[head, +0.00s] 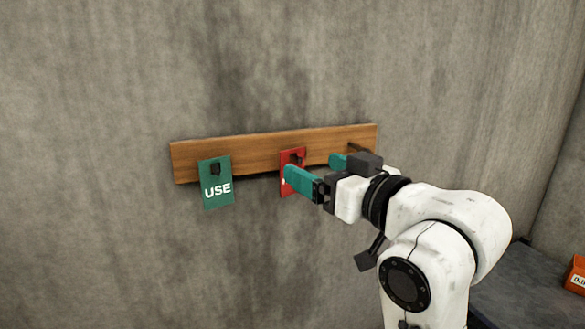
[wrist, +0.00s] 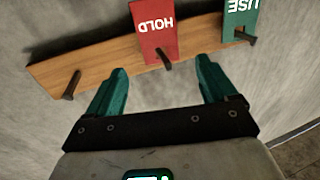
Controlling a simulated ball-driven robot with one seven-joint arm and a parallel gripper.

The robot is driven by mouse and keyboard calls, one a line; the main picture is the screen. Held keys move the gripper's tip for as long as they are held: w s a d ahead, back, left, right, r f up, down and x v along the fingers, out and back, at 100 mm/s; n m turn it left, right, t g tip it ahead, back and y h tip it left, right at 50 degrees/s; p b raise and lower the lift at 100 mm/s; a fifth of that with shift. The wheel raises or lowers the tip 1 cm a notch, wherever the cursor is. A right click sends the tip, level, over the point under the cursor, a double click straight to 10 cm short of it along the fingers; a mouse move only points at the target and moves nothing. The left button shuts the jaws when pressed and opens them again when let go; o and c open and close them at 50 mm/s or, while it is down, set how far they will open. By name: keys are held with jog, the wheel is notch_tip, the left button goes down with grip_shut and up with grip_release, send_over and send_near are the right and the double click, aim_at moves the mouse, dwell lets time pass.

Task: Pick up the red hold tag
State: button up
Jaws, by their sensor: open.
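The red hold tag (head: 291,158) hangs from a dark peg on a wooden board on the wall, partly hidden by my gripper in the head view. In the wrist view the red hold tag (wrist: 156,27) appears upside down, with HOLD in white letters and the peg at its hole. My gripper (head: 311,171) is open, its teal fingers pointing at the board. In the wrist view my gripper (wrist: 160,80) has its fingertips to either side of the tag's peg end, with the tag just beyond them. Nothing is between the fingers, and no contact shows.
A green USE tag (head: 215,186) hangs on the wooden board (head: 253,146) to the left of the red tag. A bare peg (wrist: 72,84) sticks out at the board's other end. A dark surface with an orange box (head: 577,274) is at the lower right.

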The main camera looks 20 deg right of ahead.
aim_at(301, 162)
jog(key=p+x, duration=0.1)
jog(key=x, duration=0.4)
jog(key=shift+c, duration=0.2)
jog(key=c, duration=1.1)
